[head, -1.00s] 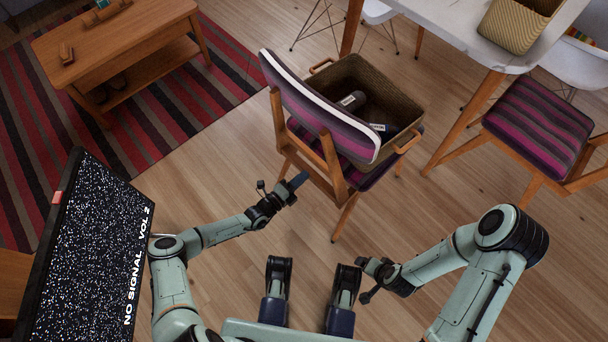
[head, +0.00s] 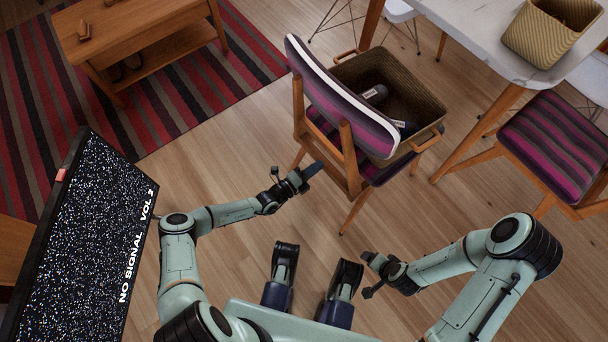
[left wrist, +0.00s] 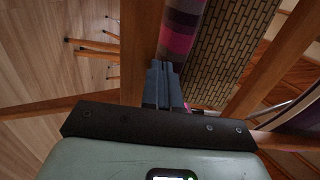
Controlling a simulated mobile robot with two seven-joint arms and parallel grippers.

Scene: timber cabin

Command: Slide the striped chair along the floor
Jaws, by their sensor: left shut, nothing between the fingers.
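The striped chair (head: 352,110) stands in the middle of the head view, with a pink, purple and grey striped back and a wooden frame. A woven basket (head: 425,95) holding dark bottles rests on its seat. My left gripper (head: 314,168) is shut and empty, close to the rear of the chair, below its backrest. In the left wrist view its blue fingers (left wrist: 162,80) are together in front of the wooden frame and striped cloth; I cannot tell whether they touch. My right gripper (head: 368,260) hangs over bare floor at the lower right; its fingers are too small to read.
A second striped chair (head: 560,140) stands at the right by a white table (head: 480,30) with a basket (head: 545,40) on it. A wooden low table (head: 140,35) stands on a striped rug (head: 190,100). A screen (head: 85,240) is at the left. Floor behind the chair is clear.

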